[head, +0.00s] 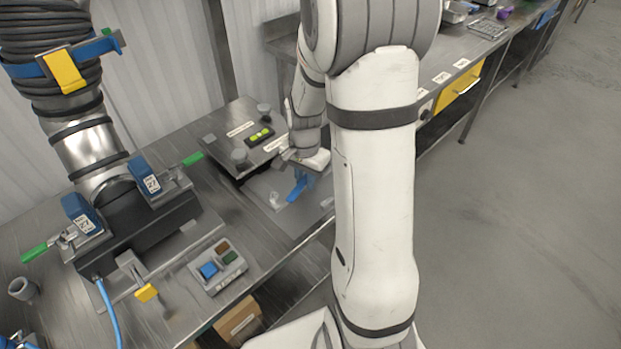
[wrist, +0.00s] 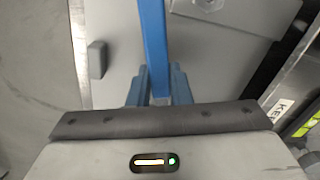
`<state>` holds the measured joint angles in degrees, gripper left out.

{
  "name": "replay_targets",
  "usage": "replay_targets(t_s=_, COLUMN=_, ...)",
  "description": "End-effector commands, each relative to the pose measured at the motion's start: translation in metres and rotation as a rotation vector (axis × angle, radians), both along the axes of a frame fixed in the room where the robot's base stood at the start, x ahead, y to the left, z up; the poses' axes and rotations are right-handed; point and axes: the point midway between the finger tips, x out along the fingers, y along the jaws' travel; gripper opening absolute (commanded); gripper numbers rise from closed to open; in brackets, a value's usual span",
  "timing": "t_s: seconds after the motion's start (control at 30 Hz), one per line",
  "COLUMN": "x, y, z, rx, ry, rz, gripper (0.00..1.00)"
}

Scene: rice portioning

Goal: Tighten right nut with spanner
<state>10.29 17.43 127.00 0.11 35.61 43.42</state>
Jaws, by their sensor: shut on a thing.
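My gripper (head: 308,172) is low over the grey steel bench beside the levelling plate, partly hidden by my arm in the head view. In the wrist view, my gripper (wrist: 157,85) has its blue fingers closed around a blue bar (wrist: 153,35), which looks like the spanner's handle. The bar runs up out of the frame, so the spanner's jaw is not seen. On the plate (head: 222,150) stand two grey round nuts or knobs, a nearer one (head: 239,156) and a farther one (head: 264,110). I cannot tell which is the right nut, or whether the spanner touches one.
A green level (head: 260,136) sits on the plate. A small grey block (wrist: 97,60) is left of the bar. Floor at right is clear.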

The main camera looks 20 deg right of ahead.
Motion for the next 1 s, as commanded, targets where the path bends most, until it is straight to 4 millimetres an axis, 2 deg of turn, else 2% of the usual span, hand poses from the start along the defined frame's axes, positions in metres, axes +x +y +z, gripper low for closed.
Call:
replay_targets(t_s=0.43, x=0.005, y=0.003, z=0.001, rx=0.000, ry=-0.004, rz=-0.041, gripper=0.00)
replay_targets(t_s=0.73, x=0.015, y=0.008, z=0.001, rx=0.000, ry=-0.003, rz=-0.168, gripper=0.00)
replay_targets(t_s=1.0, x=0.017, y=0.009, z=0.001, rx=0.001, ry=-0.004, rz=-0.193, gripper=0.00)
